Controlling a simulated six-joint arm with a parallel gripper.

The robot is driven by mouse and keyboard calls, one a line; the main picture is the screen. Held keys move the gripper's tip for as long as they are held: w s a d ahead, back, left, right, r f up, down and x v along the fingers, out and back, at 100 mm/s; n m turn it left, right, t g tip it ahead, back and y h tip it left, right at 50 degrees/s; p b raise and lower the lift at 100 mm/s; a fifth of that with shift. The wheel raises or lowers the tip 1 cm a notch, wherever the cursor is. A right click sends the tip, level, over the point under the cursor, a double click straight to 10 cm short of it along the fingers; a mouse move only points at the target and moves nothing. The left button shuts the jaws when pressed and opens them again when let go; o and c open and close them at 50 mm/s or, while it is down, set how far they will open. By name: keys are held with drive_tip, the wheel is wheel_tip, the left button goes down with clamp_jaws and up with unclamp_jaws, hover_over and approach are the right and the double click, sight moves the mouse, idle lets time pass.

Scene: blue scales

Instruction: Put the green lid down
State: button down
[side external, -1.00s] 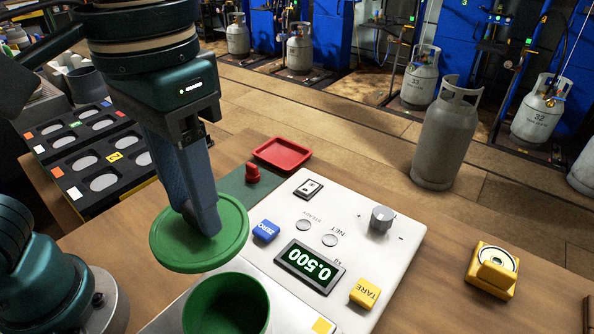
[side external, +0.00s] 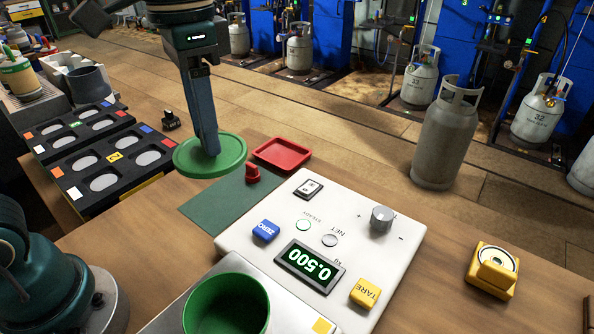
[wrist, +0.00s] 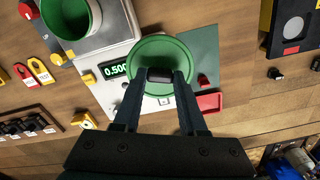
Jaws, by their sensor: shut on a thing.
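The round green lid (side external: 232,153) hangs flat in the air, with its far edge near the red tray in the side view. My gripper (side external: 211,150) is shut on the lid's dark knob (wrist: 160,75), which shows between the fingers in the wrist view. The open green pot (side external: 227,308) stands on the scale's plate at the bottom of the side view, apart from the lid. The dark green mat (side external: 225,207) lies on the table beside the scale, below and to the right of the lid in the side view.
The white scale (side external: 350,215) reads 0.500. A red tray (side external: 283,153) and a small red knob (side external: 252,172) sit by the mat's far end. A black tray (side external: 75,180) with pale discs stands at left. Most of the mat looks bare.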

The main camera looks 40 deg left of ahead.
drive_tip(key=s+a+f+n, duration=0.15)
drive_tip(key=a+f, duration=0.25)
drive_tip(key=a, duration=0.6)
drive_tip(key=a+f+n, duration=0.3)
drive_tip(key=a+f, duration=0.2)
drive_tip(key=a, duration=0.4)
drive_tip(key=shift+m, duration=0.25)
drive_tip(key=w+d+f, duration=0.2)
drive_tip(key=d, duration=0.1)
drive_tip(key=w+d+f, duration=0.4)
drive_tip(key=d, duration=0.1)
drive_tip(key=shift+w+d+f, duration=0.2)
drive_tip(key=shift+d, duration=0.1)
drive_tip(key=shift+w+d+f, duration=0.1)
drive_tip(key=shift+f, duration=2)
drive_tip(key=shift+f, duration=0.1)
drive_tip(key=shift+c, duration=2.3)
unclamp_jaws()
